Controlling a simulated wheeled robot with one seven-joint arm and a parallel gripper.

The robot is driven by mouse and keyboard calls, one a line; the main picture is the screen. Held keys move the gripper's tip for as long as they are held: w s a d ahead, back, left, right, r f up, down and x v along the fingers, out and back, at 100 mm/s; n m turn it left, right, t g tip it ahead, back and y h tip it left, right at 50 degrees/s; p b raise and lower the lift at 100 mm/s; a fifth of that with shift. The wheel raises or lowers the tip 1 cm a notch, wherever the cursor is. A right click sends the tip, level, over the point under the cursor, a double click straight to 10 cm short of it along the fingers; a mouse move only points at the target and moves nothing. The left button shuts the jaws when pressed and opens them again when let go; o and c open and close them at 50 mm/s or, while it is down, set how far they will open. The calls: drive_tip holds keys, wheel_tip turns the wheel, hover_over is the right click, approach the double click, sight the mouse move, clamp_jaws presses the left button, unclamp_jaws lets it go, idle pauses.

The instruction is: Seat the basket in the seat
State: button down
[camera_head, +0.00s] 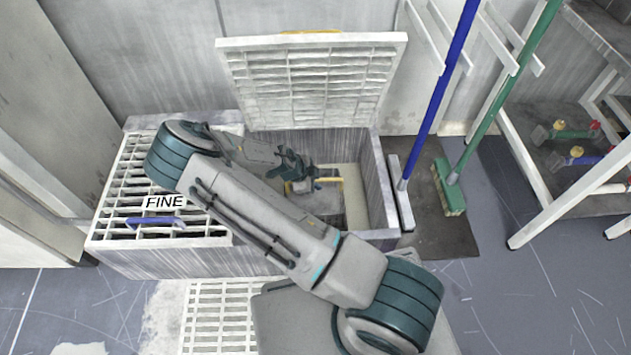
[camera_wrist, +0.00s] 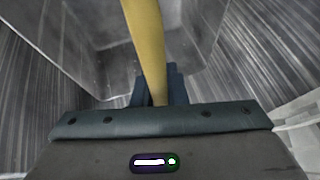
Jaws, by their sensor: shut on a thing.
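My gripper (camera_head: 302,185) is inside the open compartment of the low grey trough. It is shut on the yellow handle (camera_head: 329,180) of the basket. In the wrist view the handle (camera_wrist: 147,45) runs between the fingers (camera_wrist: 158,88) and up out of the picture. Grey walls, perhaps the basket's, show beyond the handle in the wrist view. The basket's body is mostly hidden behind my arm in the head view, and I cannot tell how high it hangs. A dark grid (camera_head: 329,220) shows low in the compartment. I cannot make out the seat clearly.
A raised white grating lid (camera_head: 315,80) stands behind the opening. A closed grating (camera_head: 130,205) marked FINE covers the left compartment. The trough's right wall (camera_head: 377,185) is close to the handle.

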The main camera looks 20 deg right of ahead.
drive_tip(key=shift+f+b, duration=0.5)
drive_tip(key=shift+f, duration=0.2)
drive_tip(key=c, duration=1.4)
unclamp_jaws()
drive_tip(key=shift+o, duration=0.2)
drive_tip(key=p+v, duration=0.6)
drive_tip(key=v, duration=0.8)
drive_tip(key=shift+d, duration=0.1)
drive_tip(key=s+r+n+g+y+p, duration=0.1)
drive_tip(key=s+r+n+y+p, duration=0.15)
drive_tip(key=r+p, duration=0.7)
drive_tip(key=s+r+n+y+p, duration=0.2)
drive_tip(key=s+r+n+p, duration=0.15)
drive_tip(key=r, duration=1.25)
drive_tip(key=s+r+n+g+y+p, duration=0.1)
drive_tip(key=s+r+n+y+p, duration=0.4)
drive_tip(key=r, duration=0.8)
drive_tip(key=s+d+r+n+t+h+p, duration=0.1)
drive_tip(key=s+d+r+n+p, duration=0.1)
drive_tip(key=r+p, duration=0.3)
drive_tip(key=s+d+r+n+t+h+p, duration=0.1)
drive_tip(key=s+r+n+p, duration=0.3)
drive_tip(key=r, duration=1)
drive_tip(key=s+d+r+n+t+h+p, duration=0.1)
drive_tip(key=s+d+r+n+p, duration=0.2)
drive_tip(key=r+p, duration=0.3)
wheel_tip(320, 180, up, 4)
drive_tip(key=shift+s+d+r+n+p, duration=0.3)
drive_tip(key=shift+s+n, duration=0.1)
drive_tip(key=shift+s, duration=0.25)
